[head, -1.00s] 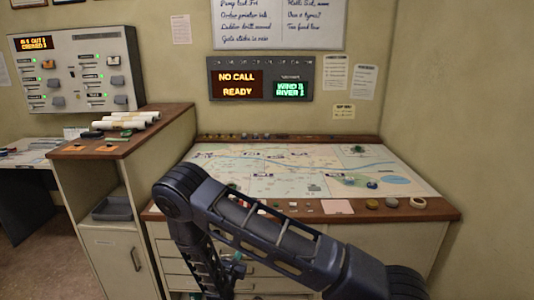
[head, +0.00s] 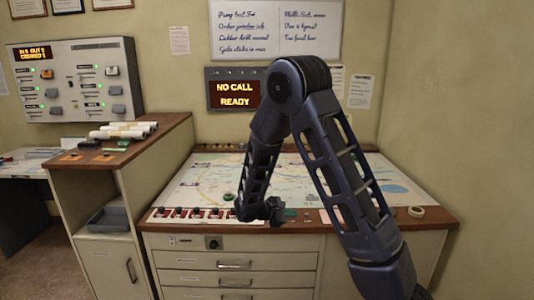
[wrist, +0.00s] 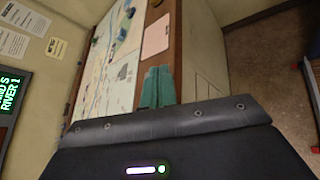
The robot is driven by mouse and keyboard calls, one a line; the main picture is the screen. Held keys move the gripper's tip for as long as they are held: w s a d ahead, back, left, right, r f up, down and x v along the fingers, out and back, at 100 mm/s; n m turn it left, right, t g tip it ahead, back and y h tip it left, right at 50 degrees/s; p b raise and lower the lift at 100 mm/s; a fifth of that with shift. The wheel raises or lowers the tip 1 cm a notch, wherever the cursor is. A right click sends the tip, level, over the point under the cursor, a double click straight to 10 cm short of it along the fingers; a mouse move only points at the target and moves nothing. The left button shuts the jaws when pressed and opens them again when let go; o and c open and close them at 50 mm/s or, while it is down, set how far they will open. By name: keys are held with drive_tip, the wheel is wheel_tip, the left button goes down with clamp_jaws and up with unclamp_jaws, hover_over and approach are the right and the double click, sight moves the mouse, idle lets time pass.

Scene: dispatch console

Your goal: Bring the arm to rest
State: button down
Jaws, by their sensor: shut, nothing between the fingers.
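My arm is folded with its elbow (head: 295,82) high in front of the status display, and its forearm (head: 262,165) hangs down to the map table's front edge. My gripper (wrist: 157,74) shows in the wrist view as two teal fingers side by side, shut and empty. In the head view the gripper end is small and dark, near the table's front edge; its exact gap to the table is unclear. The wrist view shows the fingers beside the wooden edge, near a pink card (wrist: 156,36).
The map table (head: 200,180) has a row of red-and-black switches (head: 195,213) along its front and a tape ring (head: 416,212) at right. A wooden-topped cabinet (head: 160,140) with paper rolls (head: 125,130) stands left. The status display (head: 235,95) hangs behind the arm.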

drive_tip(key=s+d+r+m+g+y, duration=0.5)
drive_tip(key=s+d+r+m+y, duration=0.3)
drive_tip(key=s+d+r+m, duration=0.65)
drive_tip(key=s+d+r+m+t+y, duration=0.2)
drive_tip(key=s+d+r+t+y, duration=0.1)
drive_tip(key=s+r, duration=0.6)
drive_tip(key=shift+s+d+t+y, duration=0.3)
drive_tip(key=shift+s+d+y, duration=0.15)
drive_tip(key=shift+s+y, duration=0.1)
drive_tip(key=shift+r, duration=0.1)
